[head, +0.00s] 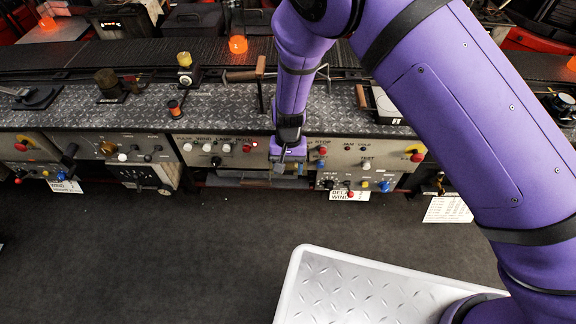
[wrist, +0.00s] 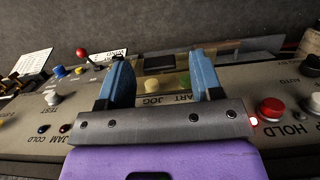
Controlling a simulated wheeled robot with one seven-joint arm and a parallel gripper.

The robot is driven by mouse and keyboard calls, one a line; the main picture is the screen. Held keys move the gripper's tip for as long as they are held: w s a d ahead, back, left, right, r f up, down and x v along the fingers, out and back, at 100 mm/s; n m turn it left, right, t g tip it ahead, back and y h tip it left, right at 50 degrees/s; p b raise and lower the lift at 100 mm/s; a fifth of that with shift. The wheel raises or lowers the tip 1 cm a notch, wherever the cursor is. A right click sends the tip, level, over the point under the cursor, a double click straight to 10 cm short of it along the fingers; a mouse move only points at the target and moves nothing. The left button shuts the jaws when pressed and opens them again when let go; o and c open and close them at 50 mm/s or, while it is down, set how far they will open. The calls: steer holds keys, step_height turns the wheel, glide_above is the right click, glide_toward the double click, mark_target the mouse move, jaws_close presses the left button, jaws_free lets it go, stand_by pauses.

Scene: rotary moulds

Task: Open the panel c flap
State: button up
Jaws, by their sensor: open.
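My gripper (head: 288,166) is in front of the middle control panel (head: 228,150) in the head view. In the wrist view my gripper (wrist: 160,68) has its two blue fingers wide apart, with nothing held between them. A small dark block and yellow-green buttons show between the fingers. A pale strip (head: 238,180) runs along the panel's lower edge, left of my gripper; it may be the flap, but I cannot tell for sure. I cannot read a letter C on any panel. My gripper hides part of the panel's lower right.
A red knob (wrist: 271,108) marked HOLD and a white TEST knob (wrist: 53,98) stick out on either side of my gripper. Paper tags (head: 348,195) hang below the panels. A tread-plate ledge (head: 225,107) carries handles and spools. The dark floor in front is clear.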

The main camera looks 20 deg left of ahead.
mark_target(288, 167)
steer(key=v, duration=1)
steer(key=shift+r, duration=0.4)
